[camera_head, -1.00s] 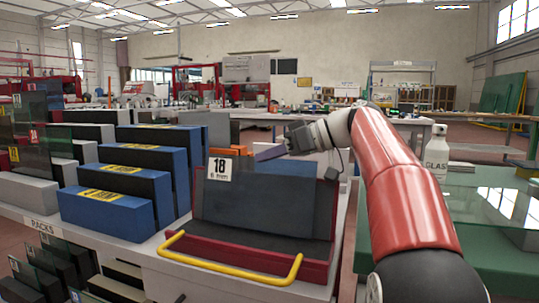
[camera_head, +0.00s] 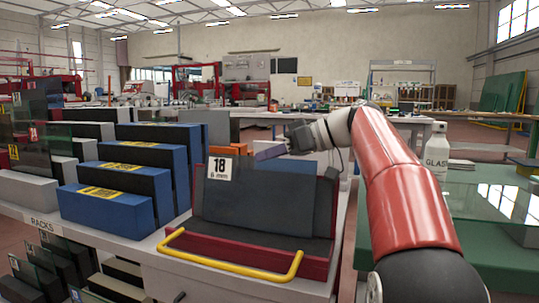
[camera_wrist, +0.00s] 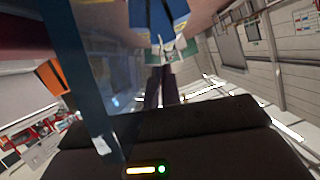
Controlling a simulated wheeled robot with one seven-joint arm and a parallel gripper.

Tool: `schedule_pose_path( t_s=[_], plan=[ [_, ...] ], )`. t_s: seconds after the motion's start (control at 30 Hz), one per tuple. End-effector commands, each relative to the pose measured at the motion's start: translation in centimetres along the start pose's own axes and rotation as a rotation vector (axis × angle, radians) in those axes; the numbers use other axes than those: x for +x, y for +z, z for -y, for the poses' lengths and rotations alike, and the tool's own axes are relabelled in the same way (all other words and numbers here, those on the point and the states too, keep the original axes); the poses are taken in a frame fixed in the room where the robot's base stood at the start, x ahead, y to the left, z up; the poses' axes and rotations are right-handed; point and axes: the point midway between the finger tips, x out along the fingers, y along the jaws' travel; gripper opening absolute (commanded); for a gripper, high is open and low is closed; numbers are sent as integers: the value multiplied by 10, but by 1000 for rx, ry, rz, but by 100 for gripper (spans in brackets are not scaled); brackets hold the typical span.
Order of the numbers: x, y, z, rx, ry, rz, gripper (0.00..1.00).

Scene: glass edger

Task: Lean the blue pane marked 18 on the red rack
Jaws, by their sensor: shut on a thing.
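The pane marked 18 (camera_head: 265,200) is a dark, bluish-grey sheet with a white "18, 6 mm" label at its upper left. It stands in the dark red rack (camera_head: 318,268), tilted back, with its lower edge near the rack's dark floor. My gripper (camera_head: 268,153) is at the pane's top edge, shut on it. In the wrist view the pane (camera_wrist: 82,70) shows as a blue translucent sheet running down to the dark gripper parts. The exact finger contact is hidden, and I cannot tell whether the pane touches the rack's back.
A yellow bar (camera_head: 228,268) runs along the rack's front. Blue stepped blocks with yellow labels (camera_head: 105,208) stand close on the left. A white bottle (camera_head: 436,155) and a green table (camera_head: 465,205) are on the right, beyond my red arm.

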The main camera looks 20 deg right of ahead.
Motion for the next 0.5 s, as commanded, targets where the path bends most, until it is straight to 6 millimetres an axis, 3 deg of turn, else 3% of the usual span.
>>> schedule_pose_path(
  t_s=[0.17,0.4,0.5],
  plan=[
    [1,2,0,-2,0,-2,0],
    [1,2,0,-2,0,-1,31],
    [1,2,0,-1,0,-1,31]
  ],
)
